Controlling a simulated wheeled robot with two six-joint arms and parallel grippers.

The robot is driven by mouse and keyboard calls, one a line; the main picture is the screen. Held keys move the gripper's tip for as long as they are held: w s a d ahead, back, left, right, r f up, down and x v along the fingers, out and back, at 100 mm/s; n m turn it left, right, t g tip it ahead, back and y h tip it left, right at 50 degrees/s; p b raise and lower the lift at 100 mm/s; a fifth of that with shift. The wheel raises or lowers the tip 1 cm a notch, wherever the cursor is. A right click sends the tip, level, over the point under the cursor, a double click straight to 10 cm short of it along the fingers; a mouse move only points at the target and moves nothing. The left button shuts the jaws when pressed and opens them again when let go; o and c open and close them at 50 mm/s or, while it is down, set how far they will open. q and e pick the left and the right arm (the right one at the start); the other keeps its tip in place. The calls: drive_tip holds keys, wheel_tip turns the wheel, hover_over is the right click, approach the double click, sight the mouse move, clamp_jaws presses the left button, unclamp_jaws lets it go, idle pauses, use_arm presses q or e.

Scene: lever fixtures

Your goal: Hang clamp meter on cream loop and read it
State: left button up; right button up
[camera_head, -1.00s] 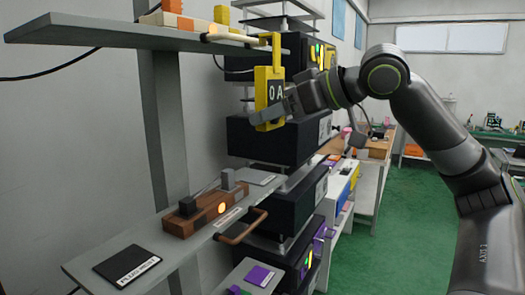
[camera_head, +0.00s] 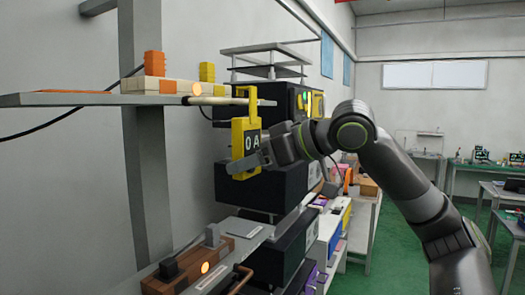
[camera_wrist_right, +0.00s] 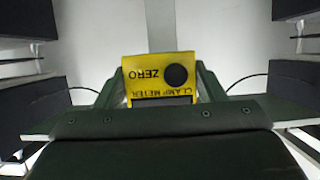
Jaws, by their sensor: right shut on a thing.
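The yellow clamp meter (camera_head: 239,133) is upright in my right gripper (camera_head: 264,156), its dark display reading "0 A". Its narrow yellow jaw at the top stands at the outer part of the cream loop (camera_head: 214,101), a bar along the shelf edge. The jaw overlaps the loop in the picture; I cannot tell if it is around it or in front of it. In the right wrist view the meter (camera_wrist_right: 132,68) shows its "ZERO" label and a dark round button between the fingers. My left gripper is out of view.
The grey upper shelf (camera_head: 60,100) carries orange, cream and yellow blocks and a glowing orange lamp (camera_head: 196,89). Black instrument boxes (camera_head: 278,190) are stacked close behind the meter. A brown lamp block (camera_head: 190,270) sits on the lower shelf.

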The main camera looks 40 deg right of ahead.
drive_tip(key=shift+w+a+r+p, duration=0.25)
drive_tip(key=shift+w+a+p, duration=0.2)
drive_tip(key=shift+w+p, duration=0.15)
drive_tip(key=shift+w+a+p, duration=0.3)
drive_tip(key=shift+w+p, duration=0.55)
drive_tip(key=shift+p, duration=0.05)
drive_tip(key=shift+f+b, duration=0.45)
drive_tip(key=shift+f, duration=0.25)
drive_tip(key=o, duration=1.2)
drive_tip(key=shift+s, duration=0.1)
